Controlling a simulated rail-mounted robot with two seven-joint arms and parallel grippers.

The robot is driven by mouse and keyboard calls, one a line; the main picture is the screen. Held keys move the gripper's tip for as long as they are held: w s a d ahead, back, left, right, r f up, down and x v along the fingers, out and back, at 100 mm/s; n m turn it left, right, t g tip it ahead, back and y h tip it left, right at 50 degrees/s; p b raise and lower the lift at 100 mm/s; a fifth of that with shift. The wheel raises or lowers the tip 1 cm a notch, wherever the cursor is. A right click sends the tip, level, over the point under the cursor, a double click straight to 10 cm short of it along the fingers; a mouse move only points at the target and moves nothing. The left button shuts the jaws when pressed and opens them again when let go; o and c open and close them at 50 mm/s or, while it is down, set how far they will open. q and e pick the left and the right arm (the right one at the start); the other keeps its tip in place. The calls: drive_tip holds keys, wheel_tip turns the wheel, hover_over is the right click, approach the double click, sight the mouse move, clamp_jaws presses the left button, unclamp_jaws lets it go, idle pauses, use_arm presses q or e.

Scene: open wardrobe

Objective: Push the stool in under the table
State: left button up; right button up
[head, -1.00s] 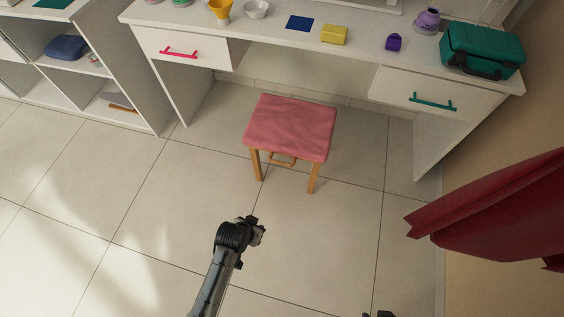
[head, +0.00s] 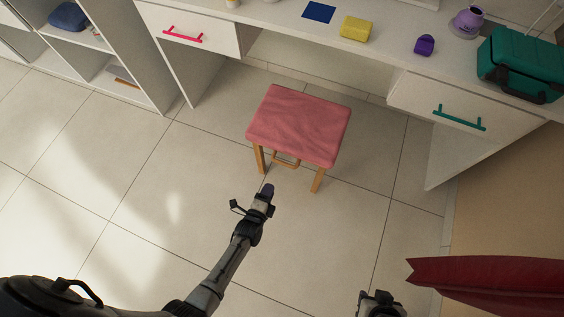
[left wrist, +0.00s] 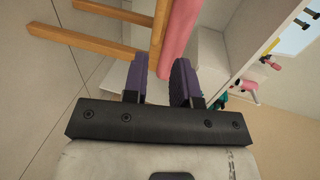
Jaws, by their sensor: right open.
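The stool (head: 299,124) has a pink cushioned seat and wooden legs. It stands upright on the tiled floor in front of the knee space of the white table (head: 279,22), between the two drawers. My left gripper (head: 266,193) is low, just in front of the stool's near side. In the left wrist view my left gripper (left wrist: 160,80) has its purple fingers apart with nothing between them, and the stool's pink seat edge (left wrist: 181,35) and legs lie just beyond. I cannot tell whether they touch. My right gripper (head: 380,300) is open at the bottom edge, away from the stool.
The table carries a blue square (head: 319,12), a yellow block (head: 356,28), a purple item (head: 425,45) and a teal case (head: 521,64). White shelving (head: 128,60) stands at the left. Red cloth (head: 490,285) hangs at the lower right. The floor around the stool is clear.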

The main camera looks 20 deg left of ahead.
sight(282, 162)
use_arm(q)
drive_tip(key=shift+b+x, duration=3.65)
drive_tip(key=shift+x, duration=3.2)
clamp_jaws()
